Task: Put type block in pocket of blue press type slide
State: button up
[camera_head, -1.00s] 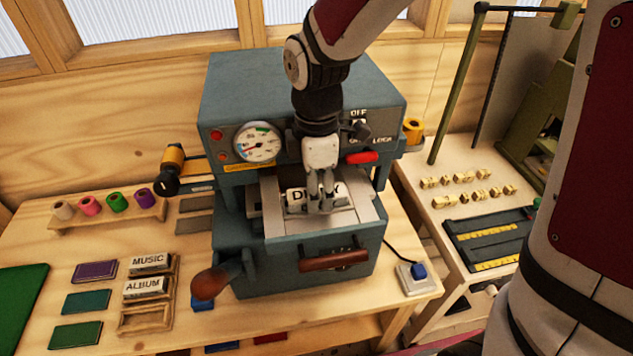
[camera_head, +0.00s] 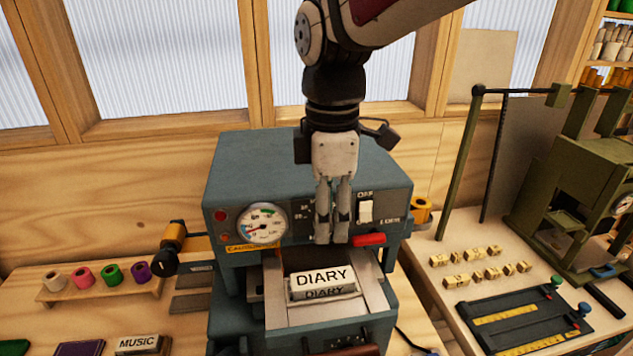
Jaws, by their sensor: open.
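The type block (camera_head: 322,280), with DIARY on its upper face and again on its front, sits on the slide (camera_head: 330,312) of the blue press (camera_head: 305,160). It lies in the slide's middle area, where the pocket is; its lower edges are hard to see, so I cannot tell how deep it sits. My gripper (camera_head: 333,240) is above and slightly behind the block, in front of the press face. Its fingers point down, hold nothing and are apart from the block.
A dial gauge (camera_head: 262,224), a white switch (camera_head: 366,210) and a red lever (camera_head: 369,239) are on the press front, close to my fingers. The MUSIC block (camera_head: 138,343) is at lower left. Foil rolls (camera_head: 112,273) stand on a rack at left. Small brass type pieces (camera_head: 480,267) lie on the right table.

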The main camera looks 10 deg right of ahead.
jog(key=s+d+r+m+t, duration=0.1)
jog(key=s+d+m+t, duration=0.1)
jog(key=s+d+m, duration=0.3)
jog(key=s+d+r+m+t, duration=0.1)
jog(key=s+d+m+t, duration=0.2)
jog(key=s+m, duration=0.4)
jog(key=d+m, duration=0.1)
jog(key=m, duration=0.4)
jog(key=shift+s+d+r, duration=0.15)
jog(key=shift+d+r, duration=0.05)
jog(key=shift+d, duration=0.2)
jog(key=shift+w+f+b, duration=0.5)
jog(key=shift+w+b, duration=0.05)
